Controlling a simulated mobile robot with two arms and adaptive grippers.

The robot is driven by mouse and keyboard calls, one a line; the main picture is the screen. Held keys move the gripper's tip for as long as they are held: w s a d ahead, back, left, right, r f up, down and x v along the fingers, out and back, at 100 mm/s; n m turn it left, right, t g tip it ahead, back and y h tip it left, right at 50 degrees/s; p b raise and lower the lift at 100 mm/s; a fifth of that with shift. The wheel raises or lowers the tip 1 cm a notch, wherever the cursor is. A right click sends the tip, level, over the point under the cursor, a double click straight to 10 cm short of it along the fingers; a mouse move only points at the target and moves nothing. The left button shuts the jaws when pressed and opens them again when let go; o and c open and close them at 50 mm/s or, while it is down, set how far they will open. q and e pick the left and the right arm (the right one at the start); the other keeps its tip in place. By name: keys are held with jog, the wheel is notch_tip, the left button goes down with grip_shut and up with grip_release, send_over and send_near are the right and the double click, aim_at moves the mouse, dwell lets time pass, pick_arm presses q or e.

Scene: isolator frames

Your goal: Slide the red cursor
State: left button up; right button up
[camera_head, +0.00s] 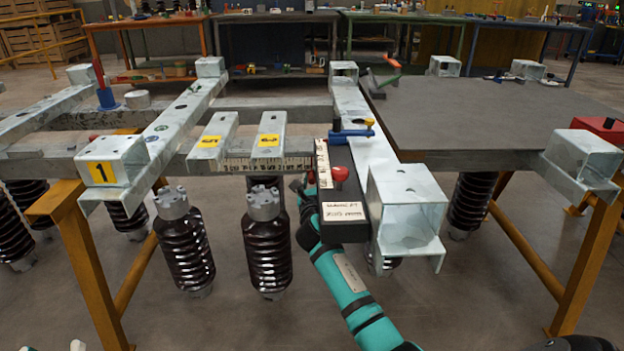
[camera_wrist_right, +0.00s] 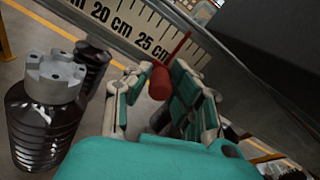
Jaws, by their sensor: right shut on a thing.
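The red cursor (camera_wrist_right: 160,82) is a small red cylinder with a thin red pointer that reaches up over a white ruler (camera_wrist_right: 150,30), near the 25 cm mark. The ruler also shows in the head view (camera_head: 265,164), along the front of a grey beam. My right gripper (camera_wrist_right: 160,95) has its fingers on both sides of the cursor and is shut on it. In the head view my right gripper (camera_head: 305,190) is at the ruler's right end, partly hidden by a black box. Small pale tips, probably my left gripper (camera_head: 57,346), show at the bottom left edge; their state is unclear.
The black box (camera_head: 342,222) with a red knob (camera_head: 340,174) and white labels stands just right of my right gripper. A square metal tube (camera_head: 408,212) is beside it. Ribbed brown insulators (camera_head: 180,250) hang under the frame. A dark tabletop (camera_head: 460,112) lies to the right.

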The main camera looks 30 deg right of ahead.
aim_at(286, 172)
jog(key=shift+r, duration=0.1)
grip_shut()
jog(key=w+a, duration=0.1)
jog(key=a, duration=0.1)
jog(key=w+a, duration=0.1)
jog(key=a, duration=0.1)
jog(key=w+a, duration=0.1)
jog(key=a, duration=0.1)
jog(key=shift+w, duration=0.35)
pick_arm(q)
notch_tip(286, 172, down, 2)
jog(key=shift+w+a+g, duration=0.1)
jog(key=shift+w+g, duration=0.05)
jog(key=shift+g, duration=0.55)
pick_arm(e)
jog(key=o, duration=0.8)
grip_release()
jog(key=shift+o, duration=0.2)
jog(key=shift+d, duration=0.1)
jog(key=shift+s+a, duration=0.25)
jog(key=v, duration=1.1)
